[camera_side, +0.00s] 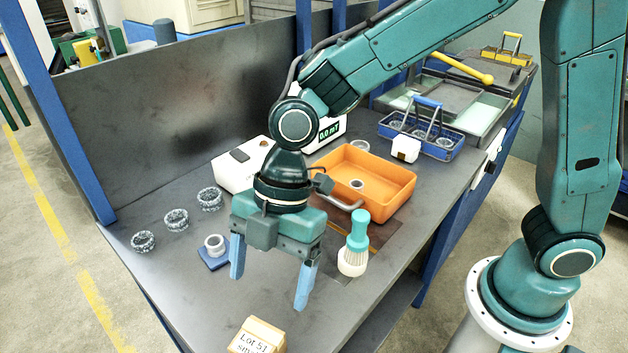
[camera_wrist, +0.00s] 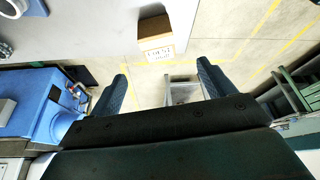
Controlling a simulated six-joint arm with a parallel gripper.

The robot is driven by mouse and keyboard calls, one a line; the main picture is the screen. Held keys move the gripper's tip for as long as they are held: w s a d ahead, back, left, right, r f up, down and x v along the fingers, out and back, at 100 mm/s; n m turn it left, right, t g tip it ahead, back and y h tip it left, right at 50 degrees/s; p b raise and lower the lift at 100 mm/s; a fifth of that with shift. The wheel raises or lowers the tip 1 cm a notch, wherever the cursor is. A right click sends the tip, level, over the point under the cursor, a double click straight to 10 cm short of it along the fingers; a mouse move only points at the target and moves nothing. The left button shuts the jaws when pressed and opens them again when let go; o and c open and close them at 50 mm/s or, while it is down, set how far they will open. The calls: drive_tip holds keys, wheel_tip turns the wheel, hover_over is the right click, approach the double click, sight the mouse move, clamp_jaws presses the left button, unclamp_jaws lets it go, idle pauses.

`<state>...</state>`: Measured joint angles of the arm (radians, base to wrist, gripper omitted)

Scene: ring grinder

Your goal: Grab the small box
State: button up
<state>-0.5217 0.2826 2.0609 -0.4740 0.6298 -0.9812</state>
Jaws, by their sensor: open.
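The small box (camera_side: 257,338) is a light wooden block with a white label reading "Lot 51 sm..." at the near edge of the bench in the side view, partly cut off by the frame's bottom. In the wrist view the small box (camera_wrist: 155,33) sits at the bench edge, upper middle, beyond the fingertips and between their lines. My gripper (camera_side: 268,280) is open and empty, with blue fingers pointing down above the bench, apart from the box. In the wrist view my gripper (camera_wrist: 162,76) shows its two fingers spread wide.
A blue pad with a ring (camera_side: 214,245) lies left of my gripper, and several rings stand farther left. A brush (camera_side: 354,245) stands right of it. Behind are an orange tray (camera_side: 401,190), a white box (camera_side: 240,168) and a blue basket (camera_side: 440,150). Bench around the small box is clear.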

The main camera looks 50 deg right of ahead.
sight(256, 340)
drive_tip(key=x, duration=0.7)
drive_tip(key=shift+a+f, duration=0.15)
drive_tip(key=shift+f, duration=0.2)
drive_tip(key=shift+a+f, duration=0.15)
drive_tip(key=shift+f, duration=0.25)
drive_tip(key=shift+x, duration=2.55)
drive_tip(key=shift+w+a, duration=0.1)
drive_tip(key=shift+c, duration=0.4)
drive_tip(key=c, duration=1.2)
drive_tip(key=shift+r, duration=0.25)
